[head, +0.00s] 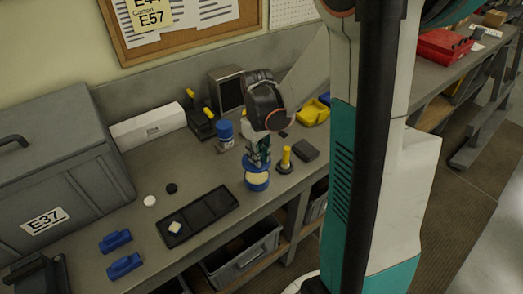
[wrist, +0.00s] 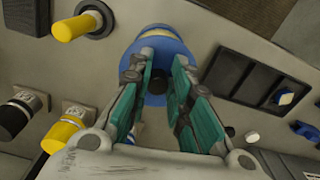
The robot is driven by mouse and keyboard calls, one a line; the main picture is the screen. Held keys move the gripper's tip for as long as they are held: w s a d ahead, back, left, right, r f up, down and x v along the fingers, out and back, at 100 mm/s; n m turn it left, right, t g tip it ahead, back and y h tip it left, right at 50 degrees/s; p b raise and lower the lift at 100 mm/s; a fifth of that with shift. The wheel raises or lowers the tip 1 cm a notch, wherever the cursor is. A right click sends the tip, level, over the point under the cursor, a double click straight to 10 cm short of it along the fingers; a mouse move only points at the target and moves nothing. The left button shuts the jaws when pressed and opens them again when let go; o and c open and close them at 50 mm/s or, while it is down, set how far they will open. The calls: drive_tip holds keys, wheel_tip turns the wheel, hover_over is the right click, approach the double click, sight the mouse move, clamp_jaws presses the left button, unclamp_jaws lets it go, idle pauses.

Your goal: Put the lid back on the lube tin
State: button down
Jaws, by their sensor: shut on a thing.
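The lube tin (head: 257,181) is a round blue can with a cream band, standing on the bench near its front edge. A blue disc-shaped lid (head: 256,165) is at its top, under my gripper (head: 260,152). In the wrist view the round blue lid (wrist: 162,43) lies beneath the fingertips. My gripper (wrist: 157,78) has its fingers closed about a dark knob (wrist: 156,86) at the middle of the lid. Whether the lid is fully seated or a little above the rim I cannot tell. The fingers hide part of it.
A yellow-handled tool (head: 285,158) stands close to the right of the tin. A dark tray (head: 197,216) lies to the left. A blue-capped jar (head: 225,134) stands behind. Two blue handles (head: 120,253) lie farther left. A grey bin (head: 243,255) sits below the bench.

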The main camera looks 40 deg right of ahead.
drive_tip(key=shift+f+b, duration=2.05)
drive_tip(key=shift+f, duration=0.85)
drive_tip(key=shift+f+b, duration=0.2)
drive_tip(key=shift+b, duration=0.4)
idle(0.5)
drive_tip(key=c, duration=1.4)
unclamp_jaws()
drive_tip(key=shift+o, duration=0.3)
drive_tip(key=o, duration=0.4)
drive_tip(key=shift+r, duration=0.1)
